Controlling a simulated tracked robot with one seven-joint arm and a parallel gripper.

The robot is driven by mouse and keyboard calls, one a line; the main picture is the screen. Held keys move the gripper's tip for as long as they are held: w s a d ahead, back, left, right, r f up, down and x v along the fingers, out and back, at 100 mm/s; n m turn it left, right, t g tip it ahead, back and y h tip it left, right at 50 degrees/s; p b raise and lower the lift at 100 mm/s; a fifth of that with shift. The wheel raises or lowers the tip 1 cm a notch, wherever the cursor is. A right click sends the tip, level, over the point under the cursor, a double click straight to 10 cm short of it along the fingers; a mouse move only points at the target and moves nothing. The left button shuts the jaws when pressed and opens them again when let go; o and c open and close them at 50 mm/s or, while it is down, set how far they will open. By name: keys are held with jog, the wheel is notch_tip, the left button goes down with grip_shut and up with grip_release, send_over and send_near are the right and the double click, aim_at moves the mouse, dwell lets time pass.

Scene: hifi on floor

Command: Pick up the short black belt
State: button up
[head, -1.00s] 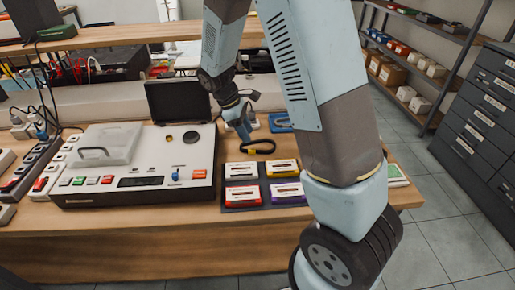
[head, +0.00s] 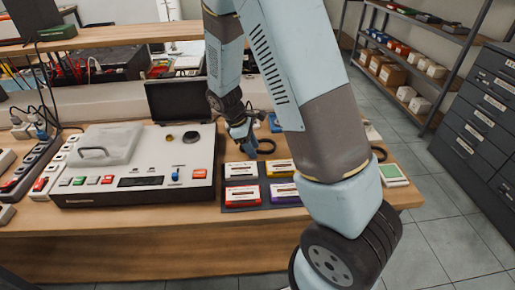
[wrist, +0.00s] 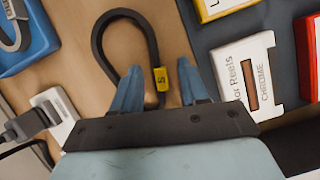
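A black belt (head: 266,146) lies as a loop on the wooden bench behind the cassettes. The wrist view shows the loop (wrist: 101,35) with a yellow tag (wrist: 160,77) bearing a dark mark. My gripper (wrist: 159,68) is open. Its two blue fingers are apart, with the tagged side of the loop between them and the other side passing by the left finger. In the head view my gripper (head: 250,147) is low at the belt's left side and hides part of it. Whether the fingers touch the belt I cannot tell.
Another black loop (head: 379,153) shows right of my arm. Cassettes in a dark tray (head: 262,190) lie in front of the belt. A white tape machine (head: 135,165) stands left. A blue object (wrist: 20,38) and a white plug block (wrist: 58,112) are close by.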

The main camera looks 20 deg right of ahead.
grip_shut()
dwell(0.4)
